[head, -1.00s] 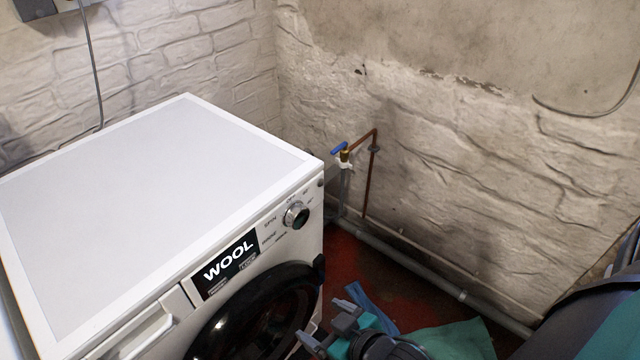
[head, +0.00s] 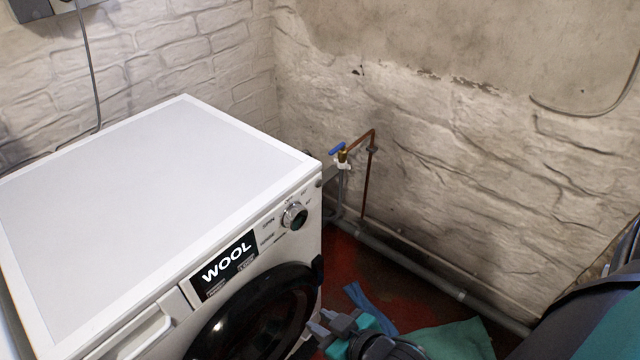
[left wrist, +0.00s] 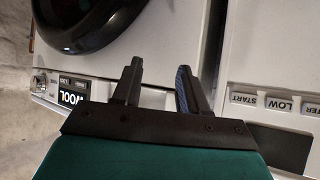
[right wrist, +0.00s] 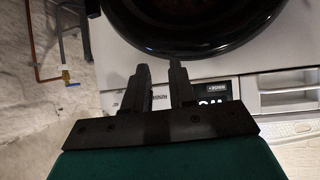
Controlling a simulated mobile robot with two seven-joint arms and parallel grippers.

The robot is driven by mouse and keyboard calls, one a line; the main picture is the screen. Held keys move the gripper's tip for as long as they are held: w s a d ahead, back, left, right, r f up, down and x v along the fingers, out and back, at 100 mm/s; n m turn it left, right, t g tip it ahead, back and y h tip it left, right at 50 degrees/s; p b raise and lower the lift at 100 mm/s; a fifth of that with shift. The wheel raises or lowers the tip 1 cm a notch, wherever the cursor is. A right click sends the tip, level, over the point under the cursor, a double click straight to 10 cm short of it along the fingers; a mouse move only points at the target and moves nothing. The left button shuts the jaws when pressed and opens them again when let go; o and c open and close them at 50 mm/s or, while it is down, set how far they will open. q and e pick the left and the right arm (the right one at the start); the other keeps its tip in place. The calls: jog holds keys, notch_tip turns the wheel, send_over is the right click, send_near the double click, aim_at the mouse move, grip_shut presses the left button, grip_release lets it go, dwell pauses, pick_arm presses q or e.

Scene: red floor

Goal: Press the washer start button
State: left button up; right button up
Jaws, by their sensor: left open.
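The white washer (head: 150,200) fills the left of the head view, with a WOOL display (head: 226,264), a round knob (head: 294,215) and a dark round door (head: 262,318). My right gripper (head: 319,322) is low beside the door; in the right wrist view its fingers (right wrist: 160,68) are apart and empty, pointing at the washer front. My left gripper is outside the head view. In the left wrist view its fingers (left wrist: 158,68) are apart and empty before the front. A START button (left wrist: 243,99) and a LOW button (left wrist: 277,103) sit right of them, on a white panel beyond a dark seam, apart from the fingers.
A copper pipe with a blue-handled tap (head: 341,153) stands on the rough wall right of the washer. A grey pipe (head: 420,269) runs along the floor. Blue and green cloths (head: 455,338) lie on the red floor near my right arm.

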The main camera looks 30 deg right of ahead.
grip_shut()
pick_arm(q)
jog(key=shift+w, duration=0.1)
dwell(0.8)
